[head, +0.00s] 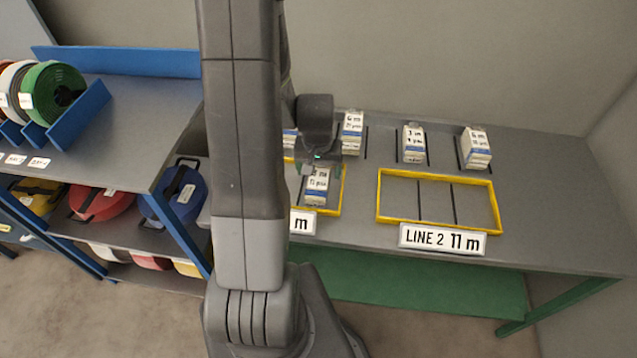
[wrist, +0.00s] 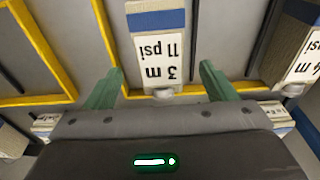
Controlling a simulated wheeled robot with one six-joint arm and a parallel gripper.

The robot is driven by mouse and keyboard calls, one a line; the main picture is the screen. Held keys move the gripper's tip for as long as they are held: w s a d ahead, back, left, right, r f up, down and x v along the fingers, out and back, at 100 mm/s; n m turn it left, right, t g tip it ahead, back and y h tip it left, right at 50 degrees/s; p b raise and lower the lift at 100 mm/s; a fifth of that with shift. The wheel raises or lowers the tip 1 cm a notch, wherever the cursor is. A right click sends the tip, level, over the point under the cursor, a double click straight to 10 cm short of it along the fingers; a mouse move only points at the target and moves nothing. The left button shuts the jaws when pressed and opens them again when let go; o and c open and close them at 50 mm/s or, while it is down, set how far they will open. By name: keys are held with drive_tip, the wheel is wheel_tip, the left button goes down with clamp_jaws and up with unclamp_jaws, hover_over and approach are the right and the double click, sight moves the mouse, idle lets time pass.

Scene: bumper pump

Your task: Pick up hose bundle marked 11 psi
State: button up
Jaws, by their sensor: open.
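The hose bundle marked 3 m 11 psi (wrist: 157,45) is a white block with a blue band. In the wrist view its label appears upside down, at top centre. In the head view a white block (head: 316,187) stands in the left yellow frame (head: 336,196), below my gripper (head: 322,160); its print is too small to read surely. In the wrist view my gripper (wrist: 160,78) is open, its green fingers apart on either side of the marked bundle's near end. I cannot tell whether they touch it.
Other white bundles (head: 352,132), (head: 413,143), (head: 476,148) stand along the table's back. The right yellow frame (head: 491,210) is empty, behind a LINE 2 11 m sign (head: 442,239). Another bundle (wrist: 305,62) is close at right in the wrist view. A shelf with hose reels (head: 130,110) stands left.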

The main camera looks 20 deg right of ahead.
sight(319, 179)
drive_tip(key=shift+f+p, duration=0.4)
drive_tip(key=shift+f, duration=1.85)
drive_tip(key=shift+w, duration=0.1)
drive_tip(key=c, duration=1.3)
drive_tip(key=shift+r, duration=0.1)
